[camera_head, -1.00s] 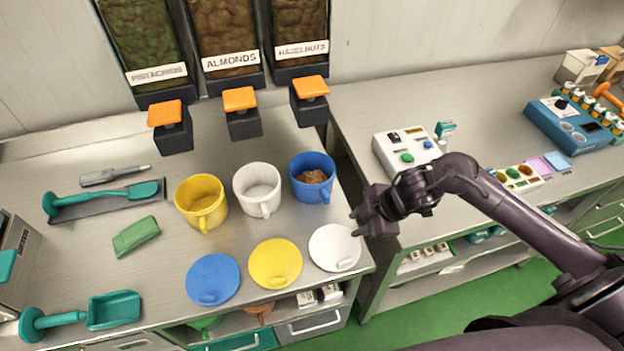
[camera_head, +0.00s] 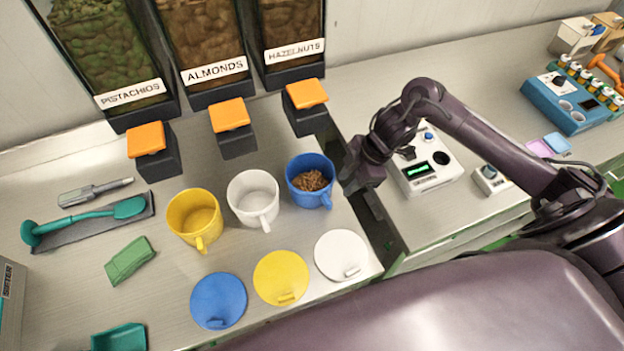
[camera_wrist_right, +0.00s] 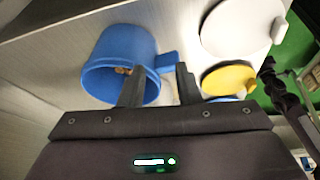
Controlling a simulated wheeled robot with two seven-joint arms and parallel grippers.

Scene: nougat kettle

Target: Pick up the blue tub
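The blue tub (camera_head: 298,192) stands upright on the left counter, with brown nut pieces inside and a handle at its front. My right gripper (camera_head: 347,180) is just right of it in the head view, with a small gap apparent. In the right wrist view the tub (camera_wrist_right: 112,48) lies beyond the fingers. My right gripper (camera_wrist_right: 160,75) is open there, its fingers apart with nothing held. The tub's handle shows beyond the gap between the fingertips; I cannot tell whether anything touches. My left gripper is out of view.
A white tub (camera_head: 241,190) and a yellow tub (camera_head: 183,220) stand left of the blue one. Blue (camera_head: 217,301), yellow (camera_head: 281,277) and white (camera_head: 341,255) lids lie in front. The hazelnut dispenser (camera_head: 306,105) hangs behind. A white device (camera_head: 440,172) stands on the right counter.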

